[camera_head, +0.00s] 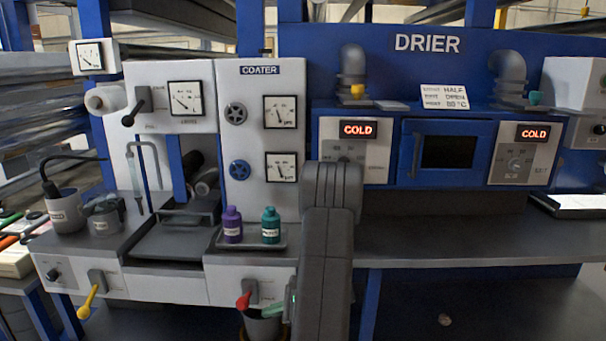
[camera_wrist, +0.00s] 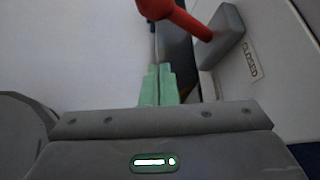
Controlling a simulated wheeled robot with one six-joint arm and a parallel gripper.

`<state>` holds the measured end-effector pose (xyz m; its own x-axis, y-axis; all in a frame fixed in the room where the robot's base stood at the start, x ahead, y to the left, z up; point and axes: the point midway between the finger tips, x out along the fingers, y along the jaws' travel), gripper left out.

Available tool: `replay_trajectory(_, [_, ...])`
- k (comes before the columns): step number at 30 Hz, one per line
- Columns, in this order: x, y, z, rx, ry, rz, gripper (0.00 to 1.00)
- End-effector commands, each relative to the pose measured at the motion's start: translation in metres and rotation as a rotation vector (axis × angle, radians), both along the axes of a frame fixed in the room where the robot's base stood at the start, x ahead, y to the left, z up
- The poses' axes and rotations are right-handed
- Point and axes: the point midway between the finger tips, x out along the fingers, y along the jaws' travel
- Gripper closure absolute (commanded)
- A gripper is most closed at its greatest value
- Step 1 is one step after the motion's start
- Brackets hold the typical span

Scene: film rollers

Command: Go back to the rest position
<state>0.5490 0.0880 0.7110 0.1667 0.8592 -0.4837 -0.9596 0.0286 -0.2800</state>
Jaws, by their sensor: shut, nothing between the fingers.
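My gripper (camera_wrist: 158,85) shows in the wrist view with its two green fingers together and nothing between them. In the head view the green fingers of my gripper (camera_head: 275,309) are low at the front of the coater, just right of a red-tipped lever (camera_head: 243,300). In the wrist view the red lever (camera_wrist: 180,15) is just beyond the fingertips. I cannot tell whether they touch. A label reading CLOSED (camera_wrist: 250,60) is beside the lever's grey mount. My grey arm hides part of the bench and the coater's right edge.
Purple (camera_head: 232,226) and teal (camera_head: 270,226) bottles stand on a small tray. A dark bucket (camera_head: 262,326) is below the red lever. A yellow lever (camera_head: 88,302) is at the left. The drier (camera_head: 445,150) stands at the right, with clear bench (camera_head: 440,240) before it.

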Motion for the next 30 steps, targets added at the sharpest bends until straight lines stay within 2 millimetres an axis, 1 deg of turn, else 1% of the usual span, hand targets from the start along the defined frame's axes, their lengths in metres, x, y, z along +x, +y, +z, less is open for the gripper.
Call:
replay_trajectory(1, [0.0, 0.003, -0.008, 0.005, -0.035, 0.001, 1.0])
replay_trajectory(18, [0.008, 0.041, -0.04, 0.01, -0.424, 0.006, 1.0])
replay_trajectory(26, [0.011, 0.054, -0.055, -0.022, -0.59, -0.006, 1.0])
replay_trajectory(30, [0.015, 0.053, -0.062, -0.024, -0.673, -0.005, 1.0])
